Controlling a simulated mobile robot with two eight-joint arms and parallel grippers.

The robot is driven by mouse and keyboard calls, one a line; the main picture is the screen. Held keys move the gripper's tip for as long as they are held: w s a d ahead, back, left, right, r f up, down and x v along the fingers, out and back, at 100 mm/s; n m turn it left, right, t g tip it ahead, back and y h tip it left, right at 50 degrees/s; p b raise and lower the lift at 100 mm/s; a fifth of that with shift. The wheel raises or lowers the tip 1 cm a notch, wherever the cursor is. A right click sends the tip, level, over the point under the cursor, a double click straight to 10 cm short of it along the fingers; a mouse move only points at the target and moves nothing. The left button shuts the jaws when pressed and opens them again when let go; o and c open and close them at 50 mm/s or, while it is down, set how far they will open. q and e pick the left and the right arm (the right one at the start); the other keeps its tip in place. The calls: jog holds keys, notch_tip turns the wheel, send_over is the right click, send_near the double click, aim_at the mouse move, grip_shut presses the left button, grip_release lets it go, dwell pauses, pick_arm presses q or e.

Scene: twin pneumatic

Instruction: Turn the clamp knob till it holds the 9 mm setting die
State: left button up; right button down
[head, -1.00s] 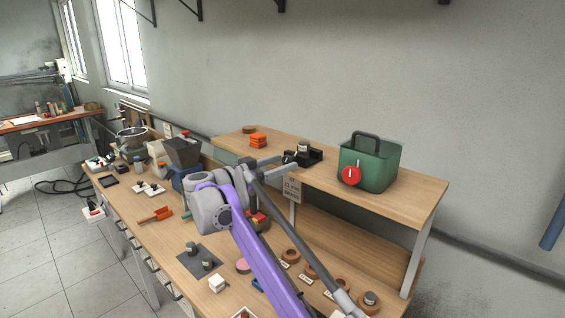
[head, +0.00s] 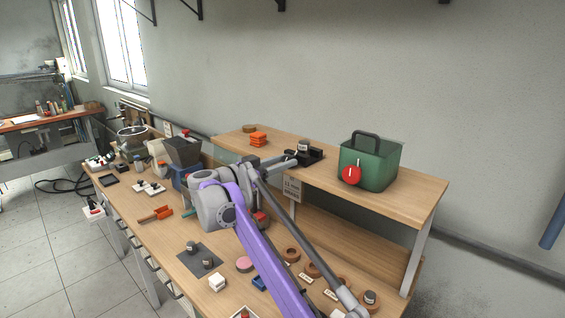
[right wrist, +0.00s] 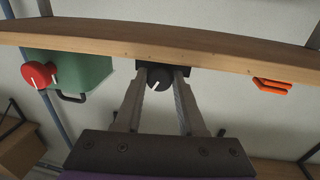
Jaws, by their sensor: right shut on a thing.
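The black clamp (head: 318,155) stands on the raised wooden shelf, with a small grey metal cylinder, likely the setting die (head: 303,147), upright at it. The clamp knob (right wrist: 159,79) is round and black with a white pointer mark, seen in the right wrist view. My right gripper (head: 292,161) reaches the clamp from the left. In the right wrist view my right gripper (right wrist: 163,82) has its two fingers on either side of the knob, shut on it. The clamp's jaws and their contact with the die are hidden. My left gripper is in no view.
A green box (head: 372,162) with a red dial (head: 351,175) stands right of the clamp. A small sign (head: 292,188) hangs at the shelf edge.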

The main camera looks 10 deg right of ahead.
jog(key=shift+r+m+p, duration=0.3)
jog(key=shift+m+p, duration=0.25)
jog(key=shift+m, duration=0.35)
jog(key=shift+f+m+y+p, duration=0.15)
jog(key=shift+m+y+p, duration=0.2)
jog(key=shift+m, duration=0.65)
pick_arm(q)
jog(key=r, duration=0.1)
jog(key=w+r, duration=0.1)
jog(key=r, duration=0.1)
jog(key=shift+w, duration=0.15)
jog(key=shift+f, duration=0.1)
pick_arm(e)
jog(key=c, duration=0.5)
grip_release()
jog(key=shift+f, duration=0.1)
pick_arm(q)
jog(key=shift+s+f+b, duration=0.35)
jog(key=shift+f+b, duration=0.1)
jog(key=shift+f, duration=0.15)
pick_arm(e)
jog(key=v, duration=1)
jog(key=shift+s+a, duration=0.15)
jog(key=shift+a, duration=0.25)
